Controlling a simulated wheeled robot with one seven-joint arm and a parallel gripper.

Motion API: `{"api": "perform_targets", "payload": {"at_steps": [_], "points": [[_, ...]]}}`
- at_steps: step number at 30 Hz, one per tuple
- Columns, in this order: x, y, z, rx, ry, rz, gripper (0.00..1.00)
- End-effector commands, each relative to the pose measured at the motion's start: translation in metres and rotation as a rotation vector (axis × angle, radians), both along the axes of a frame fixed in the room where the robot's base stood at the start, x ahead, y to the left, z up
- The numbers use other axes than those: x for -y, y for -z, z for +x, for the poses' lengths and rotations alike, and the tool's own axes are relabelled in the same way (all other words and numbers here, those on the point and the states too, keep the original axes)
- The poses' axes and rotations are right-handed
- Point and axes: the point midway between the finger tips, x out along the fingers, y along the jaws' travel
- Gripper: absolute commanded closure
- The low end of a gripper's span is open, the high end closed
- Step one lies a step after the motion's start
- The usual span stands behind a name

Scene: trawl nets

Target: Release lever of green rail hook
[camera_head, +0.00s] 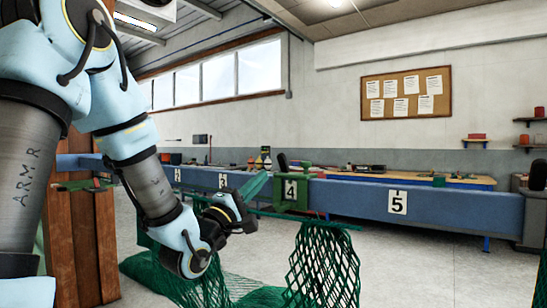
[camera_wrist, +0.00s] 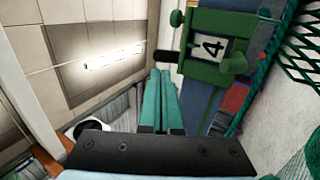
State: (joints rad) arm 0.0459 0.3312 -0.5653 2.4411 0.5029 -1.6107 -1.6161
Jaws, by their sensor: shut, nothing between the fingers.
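The green rail hook (camera_head: 291,206) bears a white plate with the number 4 and sits on the blue rail. It shows at the upper right in the wrist view (camera_wrist: 221,72), turned on its side. A black lever handle (camera_head: 283,162) sticks up from its top; the handle also shows in the wrist view (camera_wrist: 165,56). My gripper (camera_head: 264,177) has teal fingers, shut and empty. In the head view its tips are just left of the lever. In the wrist view the fingertips (camera_wrist: 161,72) are close to the handle; I cannot tell whether they touch.
Green netting (camera_head: 325,265) hangs in front of the rail from a green bar (camera_head: 330,224). The blue rail (camera_head: 350,201) runs on right past plate 5. A wooden post (camera_head: 85,245) stands at the left. Bare floor (camera_head: 430,265) is clear at the right.

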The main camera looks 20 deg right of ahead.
Motion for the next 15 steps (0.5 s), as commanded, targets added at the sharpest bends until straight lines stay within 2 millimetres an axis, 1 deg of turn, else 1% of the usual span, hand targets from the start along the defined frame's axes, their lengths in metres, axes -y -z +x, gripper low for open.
{"api": "perform_targets", "payload": {"at_steps": [1, 6, 10, 15], "points": [[0.008, -0.008, 0.004, 0.001, 0.001, -0.002, 1.0], [0.031, -0.022, 0.017, 0.0, 0.0, -0.002, 1.0], [0.043, -0.028, 0.023, 0.0, 0.001, -0.001, 1.0], [0.049, -0.031, 0.028, -0.001, 0.0, 0.0, 1.0]]}}
